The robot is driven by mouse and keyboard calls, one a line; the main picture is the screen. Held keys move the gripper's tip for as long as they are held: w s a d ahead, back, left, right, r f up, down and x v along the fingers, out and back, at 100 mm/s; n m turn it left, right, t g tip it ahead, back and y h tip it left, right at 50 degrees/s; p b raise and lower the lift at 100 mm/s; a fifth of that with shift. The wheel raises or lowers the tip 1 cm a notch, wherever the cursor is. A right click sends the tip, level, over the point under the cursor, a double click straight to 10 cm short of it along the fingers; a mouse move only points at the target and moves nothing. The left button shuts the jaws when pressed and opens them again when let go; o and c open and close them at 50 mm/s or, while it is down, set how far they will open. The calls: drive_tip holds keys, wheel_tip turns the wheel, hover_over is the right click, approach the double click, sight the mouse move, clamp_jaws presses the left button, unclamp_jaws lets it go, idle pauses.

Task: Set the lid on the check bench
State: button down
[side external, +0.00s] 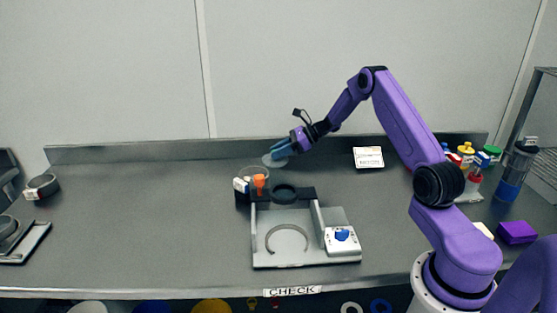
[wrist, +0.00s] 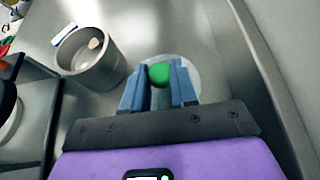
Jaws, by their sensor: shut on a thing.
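The lid is a clear round disc (wrist: 187,66) with a green knob (wrist: 159,74). My gripper (wrist: 159,80) has its two blue fingers on either side of the knob and is shut on it. In the side view my gripper (side external: 281,152) is low over the back of the grey bench (side external: 130,220), with the pale lid (side external: 271,161) under it. I cannot tell whether the lid touches the bench. The CHECK label (side external: 292,291) is on the bench's front edge.
An open metal cup (wrist: 85,65) stands close left of the lid in the wrist view. A fixture with a grey tray (side external: 285,255) is in front. A white box (side external: 369,157) stands at the back. The bench's left middle is clear.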

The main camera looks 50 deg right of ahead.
sight(281, 158)
drive_tip(key=shift+w+f, duration=0.2)
drive_tip(key=shift+f, duration=1.55)
drive_tip(key=shift+f, duration=0.1)
drive_tip(key=c, duration=0.9)
unclamp_jaws()
drive_tip(key=shift+s+d+r, duration=0.15)
drive_tip(key=shift+d+r, duration=0.05)
drive_tip(key=shift+r, duration=0.05)
drive_tip(key=v, duration=1.1)
drive_tip(key=shift+s+d, duration=0.15)
drive_tip(key=shift+s, duration=0.05)
